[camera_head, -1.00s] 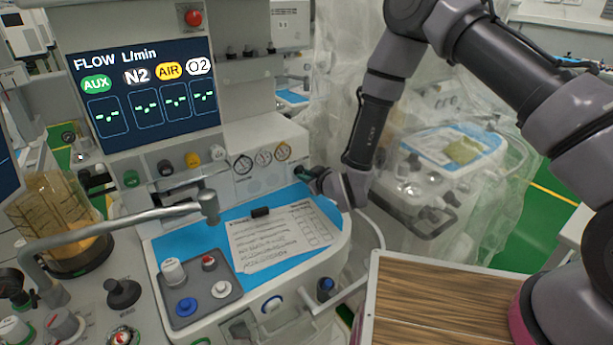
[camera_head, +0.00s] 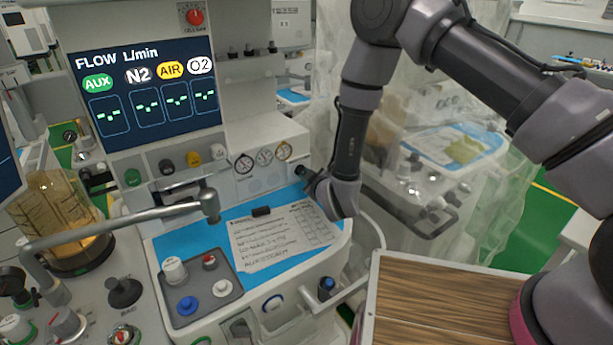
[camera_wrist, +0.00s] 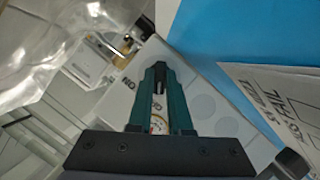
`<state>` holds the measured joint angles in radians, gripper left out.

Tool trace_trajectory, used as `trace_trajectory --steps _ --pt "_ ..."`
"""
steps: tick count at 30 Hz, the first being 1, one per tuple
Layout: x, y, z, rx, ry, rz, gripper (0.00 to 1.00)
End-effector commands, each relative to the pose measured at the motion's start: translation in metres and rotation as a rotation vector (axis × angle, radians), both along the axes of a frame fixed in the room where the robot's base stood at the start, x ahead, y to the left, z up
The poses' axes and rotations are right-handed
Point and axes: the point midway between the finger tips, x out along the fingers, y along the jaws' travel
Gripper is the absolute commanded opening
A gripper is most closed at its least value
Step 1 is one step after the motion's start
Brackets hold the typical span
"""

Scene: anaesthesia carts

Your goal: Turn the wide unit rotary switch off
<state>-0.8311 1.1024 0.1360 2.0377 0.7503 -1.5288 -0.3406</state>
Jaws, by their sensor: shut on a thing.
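My gripper (camera_head: 302,172) reaches in from the right to the front panel (camera_head: 262,180) of the white unit, just right of the row of round gauges. In the wrist view its teal fingers (camera_wrist: 159,78) are close together, with a small dark part, apparently the rotary switch (camera_wrist: 159,88), between them. The fingers hide most of the switch, so its angle cannot be told. The panel with its printed marks lies right in front of the fingertips.
A blue work surface (camera_head: 180,243) with a printed sheet (camera_head: 280,237) and a small black block (camera_head: 261,211) lies below my gripper. A grey tray with knobs (camera_head: 208,308) is at its front left. A metal arm (camera_head: 120,222) crosses at left. Plastic sheeting hangs behind.

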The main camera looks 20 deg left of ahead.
Motion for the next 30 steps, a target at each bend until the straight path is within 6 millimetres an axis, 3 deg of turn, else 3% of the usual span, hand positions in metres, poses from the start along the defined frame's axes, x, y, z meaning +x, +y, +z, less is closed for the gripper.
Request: trace_trajectory --steps 4,5,7,20,30 --pt "-0.001 -0.001 -0.001 -0.003 0.002 -0.001 0.00" --pt "-0.001 -0.001 -0.001 -0.003 0.002 -0.001 0.21" --pt "-0.001 -0.001 -0.001 -0.002 0.001 0.000 0.47" --pt "-0.007 -0.005 0.002 -0.002 0.001 0.001 0.47" --pt "-0.057 -0.041 0.022 -0.003 0.001 0.002 0.47"
